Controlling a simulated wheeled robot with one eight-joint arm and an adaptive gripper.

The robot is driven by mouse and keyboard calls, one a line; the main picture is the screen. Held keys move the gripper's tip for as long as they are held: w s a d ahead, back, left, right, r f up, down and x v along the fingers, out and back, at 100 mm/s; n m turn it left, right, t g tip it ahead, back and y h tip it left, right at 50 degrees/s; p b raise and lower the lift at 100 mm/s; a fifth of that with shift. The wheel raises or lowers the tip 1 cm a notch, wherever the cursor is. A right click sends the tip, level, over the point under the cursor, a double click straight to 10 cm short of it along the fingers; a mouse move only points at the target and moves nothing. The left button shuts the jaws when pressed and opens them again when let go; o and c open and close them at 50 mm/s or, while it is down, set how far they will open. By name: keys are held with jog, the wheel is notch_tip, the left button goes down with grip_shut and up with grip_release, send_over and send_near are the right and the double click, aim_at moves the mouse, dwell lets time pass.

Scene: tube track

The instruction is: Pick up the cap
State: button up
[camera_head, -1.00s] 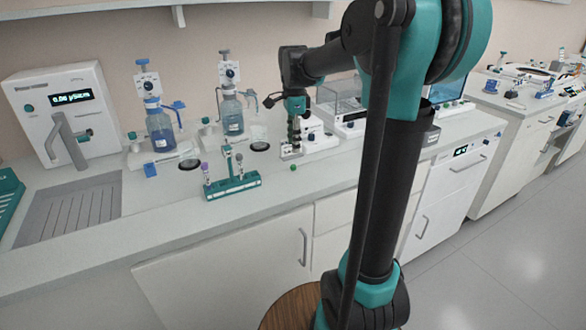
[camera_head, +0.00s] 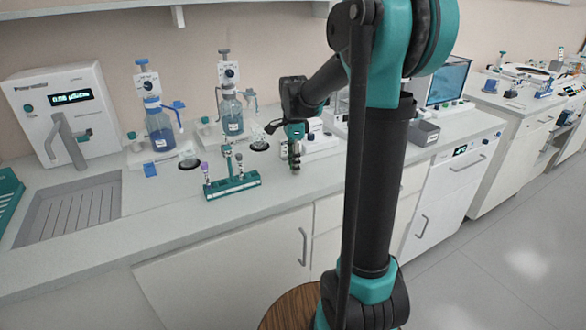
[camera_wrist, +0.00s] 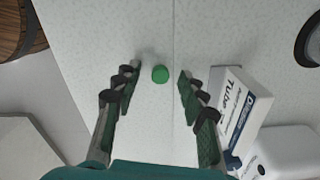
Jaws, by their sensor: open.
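The cap is a small round green piece (camera_wrist: 160,74) lying on the pale benchtop. In the wrist view it sits between the two fingertips of my gripper (camera_wrist: 157,80), a little nearer the left finger in the picture. My gripper is open, with a clear gap on both sides of the cap. In the head view my gripper (camera_head: 294,160) points down close to the benchtop, and the cap is hidden behind it there.
A white labelled box (camera_wrist: 243,108) stands close to the right finger. A teal rack (camera_head: 232,185) with tubes is left of my gripper. Bottle dispensers (camera_head: 160,128) stand further back. The benchtop's front edge is near, with a wooden stool (camera_head: 292,307) below.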

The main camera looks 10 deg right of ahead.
jog(key=c, duration=0.8)
